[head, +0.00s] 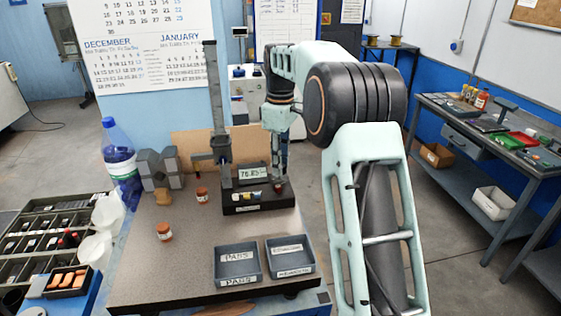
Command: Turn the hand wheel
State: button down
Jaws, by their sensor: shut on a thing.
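A measuring stand (213,110) with a tall dark column and a black base (258,205) stands at the back of the bench top. Its small display (252,173) shows digits. My gripper (279,178) points down at the right end of this base, just right of the display. It is shut on a small dark reddish part (278,187) there, which seems to be the hand wheel. The wheel's outline and the fingertips are too small and partly hidden to make out clearly.
Two grey trays, one marked PASS (237,281) and another (290,272), lie at the bench front. Two small orange-brown labelled pieces (164,231) (202,194) stand left of the stand. Grey blocks (150,168) and a blue bottle (118,155) are at the back left.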

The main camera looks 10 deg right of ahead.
jog(key=m+p, duration=0.2)
jog(key=m, duration=0.1)
jog(key=shift+r, duration=0.15)
jog(key=m+p, duration=0.1)
jog(key=m, duration=0.4)
jog(key=shift+p, duration=0.4)
jog(key=m, duration=0.3)
jog(key=shift+m, duration=0.3)
jog(key=m, duration=0.4)
jog(key=shift+m+p, duration=0.3)
jog(key=m, duration=1.2)
jog(key=shift+m, duration=2.1)
